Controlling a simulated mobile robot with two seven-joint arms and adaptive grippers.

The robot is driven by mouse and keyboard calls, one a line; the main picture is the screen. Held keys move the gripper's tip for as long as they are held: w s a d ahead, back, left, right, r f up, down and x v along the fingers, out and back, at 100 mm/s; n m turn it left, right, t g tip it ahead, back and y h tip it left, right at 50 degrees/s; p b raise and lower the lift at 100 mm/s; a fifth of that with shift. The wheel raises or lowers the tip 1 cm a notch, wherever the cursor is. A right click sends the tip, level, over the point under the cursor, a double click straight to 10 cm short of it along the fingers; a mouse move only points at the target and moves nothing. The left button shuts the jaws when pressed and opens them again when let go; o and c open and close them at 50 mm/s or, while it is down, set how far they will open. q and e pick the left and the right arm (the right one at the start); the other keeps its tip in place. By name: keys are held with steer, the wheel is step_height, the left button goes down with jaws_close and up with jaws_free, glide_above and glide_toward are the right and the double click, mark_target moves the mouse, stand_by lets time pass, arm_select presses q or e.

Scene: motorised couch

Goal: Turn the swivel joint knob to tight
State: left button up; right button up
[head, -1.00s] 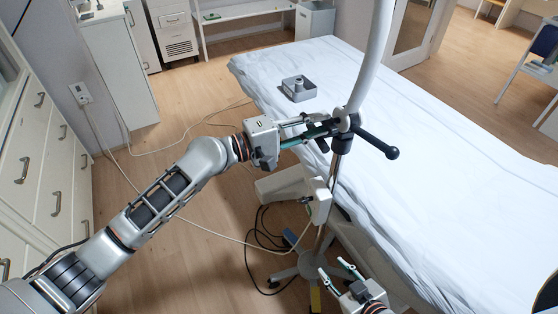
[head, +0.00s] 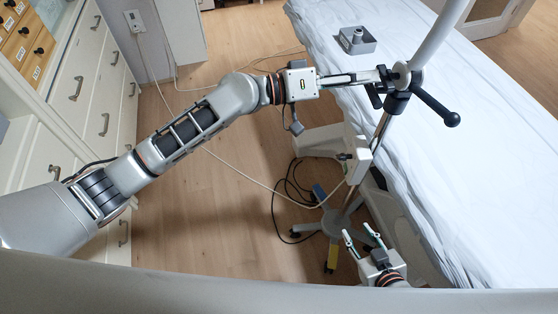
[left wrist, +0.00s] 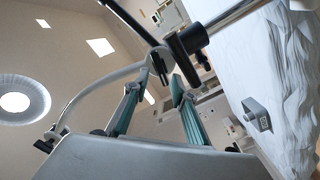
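The swivel joint (head: 402,76) sits on the upright pole, where a pale curved arm joins it, with a long black lever (head: 436,106) pointing lower right. A small black part, perhaps the knob (left wrist: 160,64), shows just beyond the fingertips in the left wrist view. My left gripper (head: 382,76) reaches the joint from the left. In the left wrist view its fingers (left wrist: 155,84) are apart, with the black part beyond the gap; contact cannot be told. My right gripper (head: 358,234) is low beside the pole, open and empty.
The white-covered couch (head: 480,190) fills the right side, with a grey box (head: 357,42) on it. The pole's wheeled base (head: 335,224) stands on the floor among cables. White drawers (head: 95,80) line the left.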

arm_select(q)
steer(key=s+a+f+n+t+y+b, duration=0.1)
steer(key=s+a+f+t+y, duration=0.2)
steer(key=a+f, duration=0.5)
steer(key=s+a+f+n+t+y, duration=0.1)
steer(key=s+a+f+t+y, duration=0.2)
steer(key=a+f, duration=0.6)
steer(key=shift+f+n+y+b, duration=0.35)
steer(key=shift+f+y, duration=0.45)
steer(key=shift+f, duration=3.05)
